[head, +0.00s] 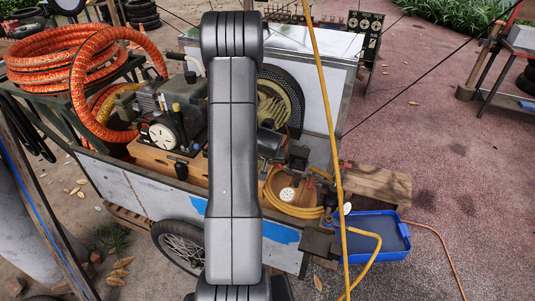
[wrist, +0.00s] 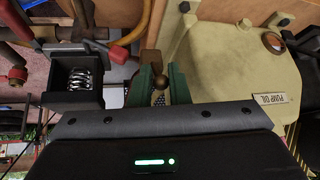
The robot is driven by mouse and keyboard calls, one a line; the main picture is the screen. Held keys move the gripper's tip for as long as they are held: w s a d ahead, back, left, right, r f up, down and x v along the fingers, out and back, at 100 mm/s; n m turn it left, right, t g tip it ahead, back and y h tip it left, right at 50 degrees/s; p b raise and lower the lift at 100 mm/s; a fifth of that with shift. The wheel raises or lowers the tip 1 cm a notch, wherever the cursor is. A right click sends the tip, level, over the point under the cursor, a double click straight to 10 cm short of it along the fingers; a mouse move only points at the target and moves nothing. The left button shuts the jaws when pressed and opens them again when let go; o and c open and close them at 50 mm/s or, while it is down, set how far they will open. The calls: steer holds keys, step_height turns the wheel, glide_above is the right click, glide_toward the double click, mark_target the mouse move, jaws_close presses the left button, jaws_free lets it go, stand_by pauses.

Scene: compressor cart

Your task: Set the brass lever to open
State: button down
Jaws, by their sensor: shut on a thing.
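In the wrist view my gripper (wrist: 160,84) has two green fingers, one on each side of a small round brass-brown knob. The knob looks like the end of the brass lever (wrist: 160,82), and the fingers are closed on it. In the head view my own arm covers the middle of the cart, and I cannot make out the lever or fingertips there.
A cream tank (wrist: 225,65) labelled pump oil stands close on the right. A black box with a spring (wrist: 75,95) and a red-ended bar (wrist: 118,54) are close on the left. A yellow hose (head: 330,120) hangs across the cart's right side, above a blue tray (head: 398,228).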

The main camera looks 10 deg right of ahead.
steer(key=shift+w+d+r+g+p, duration=0.1)
steer(key=shift+w+r+g+p, duration=0.05)
steer(key=shift+g+p, duration=0.2)
stand_by(0.4)
steer(key=c, duration=1.7)
jaws_free()
steer(key=b+v, duration=0.2)
steer(key=v, duration=1.1)
steer(key=shift+s+d+r, duration=0.15)
steer(key=shift+s+r, duration=0.1)
steer(key=shift+s, duration=0.1)
steer(key=x, duration=0.4)
steer(key=p+x, duration=0.1)
steer(key=x, duration=0.4)
steer(key=p+x, duration=0.1)
steer(key=x, duration=0.3)
steer(key=shift+w+a+f, duration=0.2)
steer(key=shift+w+f, duration=0.1)
steer(key=shift+f, duration=0.05)
